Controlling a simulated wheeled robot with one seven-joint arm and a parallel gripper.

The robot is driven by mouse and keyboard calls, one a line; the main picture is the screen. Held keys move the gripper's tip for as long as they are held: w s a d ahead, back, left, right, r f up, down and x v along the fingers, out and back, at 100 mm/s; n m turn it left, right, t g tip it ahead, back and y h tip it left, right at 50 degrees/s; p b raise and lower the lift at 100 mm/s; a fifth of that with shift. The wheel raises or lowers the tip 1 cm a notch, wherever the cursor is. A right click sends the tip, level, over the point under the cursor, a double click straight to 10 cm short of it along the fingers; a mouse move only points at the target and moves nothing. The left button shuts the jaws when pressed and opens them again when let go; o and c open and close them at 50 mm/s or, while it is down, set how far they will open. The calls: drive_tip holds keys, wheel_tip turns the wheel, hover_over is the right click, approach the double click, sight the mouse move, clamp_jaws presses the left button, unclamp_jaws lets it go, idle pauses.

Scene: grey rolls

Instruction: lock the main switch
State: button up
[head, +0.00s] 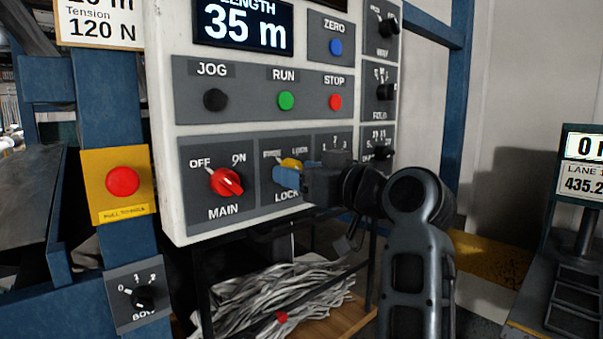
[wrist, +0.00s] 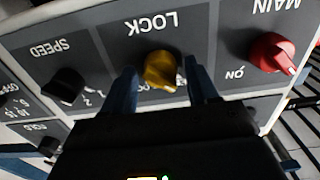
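The MAIN switch is a red knob (head: 226,182) on the white control panel. Its bar slants from upper left to lower right, with its white mark on the OFF side. The wrist view, which is upside down, also shows this red knob (wrist: 271,53). To its right is the yellow LOCK knob (head: 291,163), between FREE and LOCK labels; it also shows in the wrist view (wrist: 160,69). My gripper (head: 288,174) is at the yellow knob. Its blue fingers stand either side of it, with small gaps, so it is open. My gripper hides part of the LOCK plate.
A black SPEED knob (wrist: 67,85) sits beside the LOCK plate. JOG, RUN and STOP buttons (head: 335,102) are above. A red push button (head: 122,181) on a yellow plate is at the left. A blue post (head: 459,100) stands right of the panel.

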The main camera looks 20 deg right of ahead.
drive_tip(key=c, duration=0.9)
drive_tip(key=shift+m+p, duration=6.9)
drive_tip(key=shift+m, duration=2.1)
drive_tip(key=shift+f, duration=0.1)
drive_tip(key=o, duration=1.1)
drive_tip(key=shift+c, duration=0.2)
